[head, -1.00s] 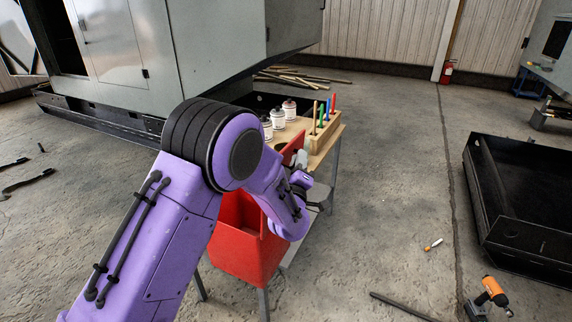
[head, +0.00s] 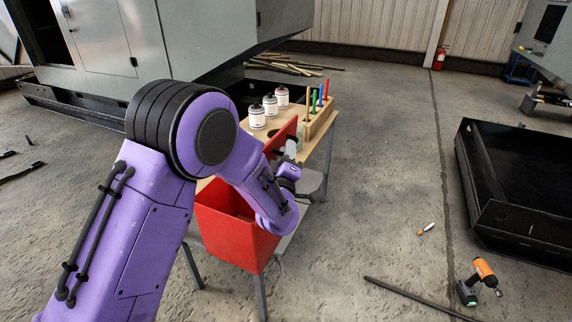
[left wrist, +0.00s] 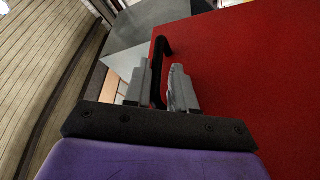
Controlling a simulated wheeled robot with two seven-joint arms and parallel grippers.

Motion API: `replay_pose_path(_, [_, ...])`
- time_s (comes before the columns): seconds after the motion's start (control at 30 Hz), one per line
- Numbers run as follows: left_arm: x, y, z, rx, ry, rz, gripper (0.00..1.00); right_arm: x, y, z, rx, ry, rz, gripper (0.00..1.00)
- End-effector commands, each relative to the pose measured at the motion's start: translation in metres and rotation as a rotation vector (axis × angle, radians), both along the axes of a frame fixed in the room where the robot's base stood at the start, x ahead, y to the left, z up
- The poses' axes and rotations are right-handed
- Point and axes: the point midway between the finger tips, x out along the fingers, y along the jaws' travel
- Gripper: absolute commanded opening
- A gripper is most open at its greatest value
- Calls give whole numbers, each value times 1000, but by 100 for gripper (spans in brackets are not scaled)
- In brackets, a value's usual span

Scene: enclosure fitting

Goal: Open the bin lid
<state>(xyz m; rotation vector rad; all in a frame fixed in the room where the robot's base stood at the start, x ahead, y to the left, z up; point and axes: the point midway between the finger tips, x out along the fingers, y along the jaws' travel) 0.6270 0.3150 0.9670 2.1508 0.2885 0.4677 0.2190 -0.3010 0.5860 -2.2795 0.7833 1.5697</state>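The red bin (head: 235,224) hangs at the near side of a small wooden-topped table, with its top open and its inside partly visible. Its red lid (head: 284,134) stands steeply raised at the bin's far edge; my left arm hides part of both. My left gripper (head: 291,150) is at the lid. In the left wrist view the red lid (left wrist: 245,95) fills the right side, and a black bar handle (left wrist: 160,55) stands out from it. The fingers of the left gripper (left wrist: 164,88) lie on either side of this handle, close against it. My right gripper is not in view.
The table (head: 318,148) holds three white bottles (head: 270,106) and a wooden rack (head: 318,122) with coloured sticks. A grey cabinet (head: 190,40) stands behind. A black tray (head: 520,190), a drill (head: 480,282) and a rod (head: 415,298) lie right on the floor.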

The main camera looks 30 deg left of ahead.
Motion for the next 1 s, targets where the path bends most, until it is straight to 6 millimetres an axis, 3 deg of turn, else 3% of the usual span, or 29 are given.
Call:
replay_pose_path(0.2, [-47, -19, -16, 2, 6, 1, 23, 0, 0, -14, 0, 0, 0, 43])
replay_pose_path(0.33, [-63, -25, -19, 0, 4, 0, 23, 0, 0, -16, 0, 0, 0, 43])
replay_pose_path(0.9, [-66, -28, -18, 7, 7, 0, 23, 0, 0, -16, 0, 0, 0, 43])
replay_pose_path(1.0, [-64, -33, -32, 81, 107, -19, 23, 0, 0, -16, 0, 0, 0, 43])
